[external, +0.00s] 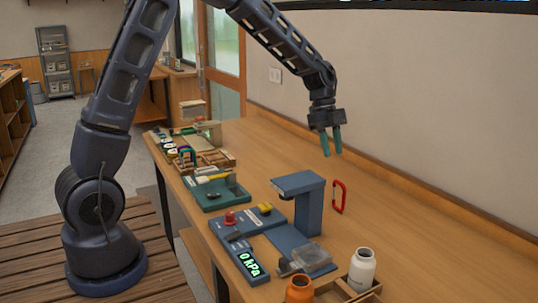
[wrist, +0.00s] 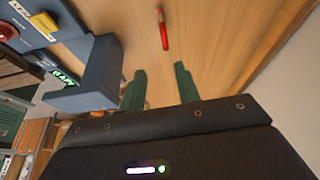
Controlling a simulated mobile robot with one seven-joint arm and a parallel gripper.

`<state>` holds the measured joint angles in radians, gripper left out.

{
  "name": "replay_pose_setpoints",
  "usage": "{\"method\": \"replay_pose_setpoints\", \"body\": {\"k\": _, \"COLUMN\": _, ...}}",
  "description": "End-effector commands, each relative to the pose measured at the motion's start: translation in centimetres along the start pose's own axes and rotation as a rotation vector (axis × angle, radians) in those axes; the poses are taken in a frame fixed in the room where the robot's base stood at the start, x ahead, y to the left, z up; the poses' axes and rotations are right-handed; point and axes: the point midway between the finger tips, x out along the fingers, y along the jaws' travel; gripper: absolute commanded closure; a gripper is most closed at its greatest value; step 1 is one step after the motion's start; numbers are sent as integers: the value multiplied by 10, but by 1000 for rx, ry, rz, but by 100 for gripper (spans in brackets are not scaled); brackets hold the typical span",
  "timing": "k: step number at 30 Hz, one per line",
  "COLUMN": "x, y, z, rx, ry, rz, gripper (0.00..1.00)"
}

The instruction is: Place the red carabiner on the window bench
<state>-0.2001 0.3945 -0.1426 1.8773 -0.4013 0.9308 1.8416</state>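The red carabiner (external: 336,209) is upright on its edge on the long wooden workbench (external: 430,235), just right of a blue stand. It also shows as a narrow red shape in the wrist view (wrist: 164,32), beyond my fingertips. My gripper (external: 332,154) points down above the bench, higher than the carabiner and apart from it. Its two green fingers (wrist: 160,68) are spread with nothing between them. A smaller wooden bench (external: 177,72) stands at the back near the glazed door and window; I cannot tell if it is the window bench.
The blue stand (external: 299,184) rises close left of the carabiner. A gauge device (external: 250,262), a white bottle (external: 362,268) and an orange jar (external: 299,289) sit nearer the front. Trays and small goods fill the far end. Bench by the wall is clear.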

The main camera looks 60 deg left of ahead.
Motion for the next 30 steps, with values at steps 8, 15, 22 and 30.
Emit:
{"method": "replay_pose_setpoints", "body": {"k": 8, "x": -61, "y": 62, "z": -26, "rx": -209, "ry": -73, "rz": -64, "gripper": 68}}
{"method": "replay_pose_setpoints", "body": {"k": 15, "x": -105, "y": 124, "z": -40, "rx": -415, "ry": -119, "rz": -138, "gripper": 68}}
{"method": "replay_pose_setpoints", "body": {"k": 22, "x": -137, "y": 186, "z": -49, "rx": -613, "ry": -140, "rz": -222, "gripper": 68}}
{"method": "replay_pose_setpoints", "body": {"k": 30, "x": -162, "y": 260, "z": -51, "rx": -850, "ry": -132, "rz": -331, "gripper": 68}}
